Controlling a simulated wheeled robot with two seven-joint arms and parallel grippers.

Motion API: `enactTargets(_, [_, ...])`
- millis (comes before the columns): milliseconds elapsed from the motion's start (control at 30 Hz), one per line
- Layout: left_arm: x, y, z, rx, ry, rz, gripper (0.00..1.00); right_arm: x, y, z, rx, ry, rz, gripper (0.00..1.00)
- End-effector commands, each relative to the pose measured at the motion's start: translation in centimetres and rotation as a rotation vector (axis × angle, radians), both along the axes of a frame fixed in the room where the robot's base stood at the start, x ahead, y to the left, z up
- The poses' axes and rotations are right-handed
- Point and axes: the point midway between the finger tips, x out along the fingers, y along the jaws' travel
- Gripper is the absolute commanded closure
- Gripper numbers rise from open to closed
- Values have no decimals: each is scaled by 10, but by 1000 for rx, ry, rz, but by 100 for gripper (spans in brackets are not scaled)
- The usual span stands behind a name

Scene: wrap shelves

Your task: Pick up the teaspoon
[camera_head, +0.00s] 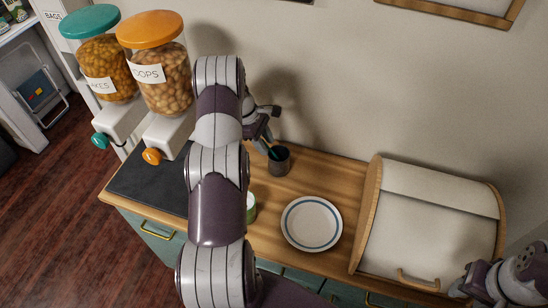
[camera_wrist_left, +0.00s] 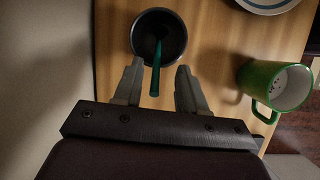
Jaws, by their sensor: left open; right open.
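The teaspoon (camera_wrist_left: 155,70) shows as a teal handle leaning out of a dark round cup (camera_wrist_left: 178,42); its bowl end is hidden in the cup. The cup also stands on the wooden counter in the head view (camera_head: 279,162), near the wall. My left gripper (camera_wrist_left: 159,67) is open, with one finger on each side of the handle and no visible grip on it. In the head view my left gripper (camera_head: 266,138) is just above the cup, partly hidden by my arm. My right gripper (camera_head: 459,291) is at the lower right edge, only partly seen.
A green mug (camera_wrist_left: 273,86) stands beside the cup, mostly behind my arm in the head view. A white plate (camera_head: 311,223) lies to the right, then a bread box (camera_head: 425,235). Two food dispensers (camera_head: 158,75) stand at the left. The wall is close behind the cup.

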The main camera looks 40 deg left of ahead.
Motion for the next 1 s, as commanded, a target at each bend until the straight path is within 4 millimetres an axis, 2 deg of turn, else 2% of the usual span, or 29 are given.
enactTargets(33, [1, -3, -2, -1, 1, 0, 59, 0, 0, 7, 0, 1, 0, 57])
enactTargets(133, [2, -5, -9, 0, -1, 0, 59, -1, 0, 7, 0, 2, 0, 57])
enactTargets(300, [2, -5, -11, 0, -1, 0, 59, -1, 0, 6, 0, 3, 0, 57])
enactTargets(433, [2, -5, -10, 1, -1, 0, 100, -1, 0, 5, 0, 3, 0, 57])
enactTargets(767, [3, -4, -8, 1, -2, 0, 100, -1, 0, 4, 0, 3, 0, 57])
enactTargets(867, [3, -4, 5, 3, -6, -2, 100, -1, 0, -4, 0, 3, 0, 57])
enactTargets(1000, [3, -4, 41, 5, -6, -1, 100, -1, 0, -16, 0, 3, 0, 57])
